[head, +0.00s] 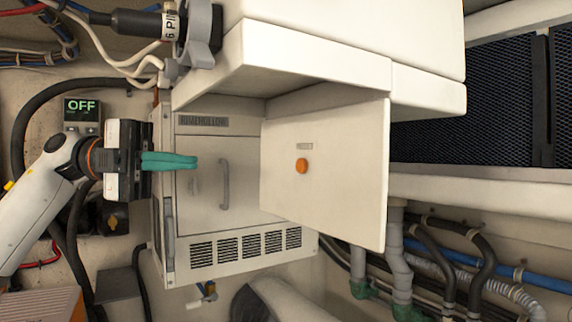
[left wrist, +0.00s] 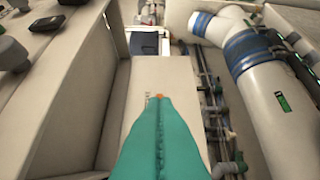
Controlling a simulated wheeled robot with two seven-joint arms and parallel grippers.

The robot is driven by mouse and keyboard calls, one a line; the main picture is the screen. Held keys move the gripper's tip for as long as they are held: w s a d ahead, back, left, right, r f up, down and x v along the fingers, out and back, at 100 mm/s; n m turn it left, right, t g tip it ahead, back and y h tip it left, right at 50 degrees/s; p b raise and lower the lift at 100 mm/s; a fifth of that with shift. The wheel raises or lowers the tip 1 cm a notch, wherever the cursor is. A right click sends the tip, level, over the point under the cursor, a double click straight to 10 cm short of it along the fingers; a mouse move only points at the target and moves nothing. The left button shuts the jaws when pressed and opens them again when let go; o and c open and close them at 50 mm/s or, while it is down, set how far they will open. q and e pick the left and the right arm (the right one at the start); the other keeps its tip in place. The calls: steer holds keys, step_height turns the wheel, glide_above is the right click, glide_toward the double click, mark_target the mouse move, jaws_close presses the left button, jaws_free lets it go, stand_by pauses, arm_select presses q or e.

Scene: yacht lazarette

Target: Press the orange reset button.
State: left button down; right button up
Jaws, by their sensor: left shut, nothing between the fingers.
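The orange reset button (head: 302,166) is a small round knob on a cream panel (head: 345,185), under a small label. The panel stands out from the cabinet like an open door. My left gripper (head: 196,161) has teal fingers pressed together with nothing between them. It points right, toward the button, and in the head view a clear gap separates the fingertips from it. In the left wrist view the fingers (left wrist: 160,100) reach up the middle, and the orange button (left wrist: 160,96) peeks out just past their tips, partly hidden. My right gripper is not seen.
Behind the gripper is a cabinet front with a vertical handle (head: 224,184) and vents (head: 245,245). A white overhanging box (head: 330,40) sits above the panel. A display reading OFF (head: 82,106) is at left. Pipes and hoses (head: 400,260) run at lower right.

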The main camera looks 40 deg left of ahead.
arm_select(q)
steer(key=p, duration=0.6)
glide_toward(300, 166)
steer(key=s+d, duration=0.2)
steer(key=d, duration=0.3)
steer(key=shift+w+d+f+p, duration=0.1)
steer(key=shift+w+d+p, duration=0.1)
steer(key=shift+w+p, duration=0.45)
steer(key=shift+w+d+r+p, duration=0.1)
steer(key=shift+w+d+p, duration=0.15)
steer(key=shift+w+p, duration=0.35)
steer(key=shift+w+d+f+p, duration=0.1)
steer(key=shift+w+d+p, duration=0.1)
steer(key=shift+w+p, duration=0.4)
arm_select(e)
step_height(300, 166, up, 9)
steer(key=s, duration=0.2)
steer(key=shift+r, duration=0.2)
arm_select(q)
steer(key=shift+w, duration=0.1)
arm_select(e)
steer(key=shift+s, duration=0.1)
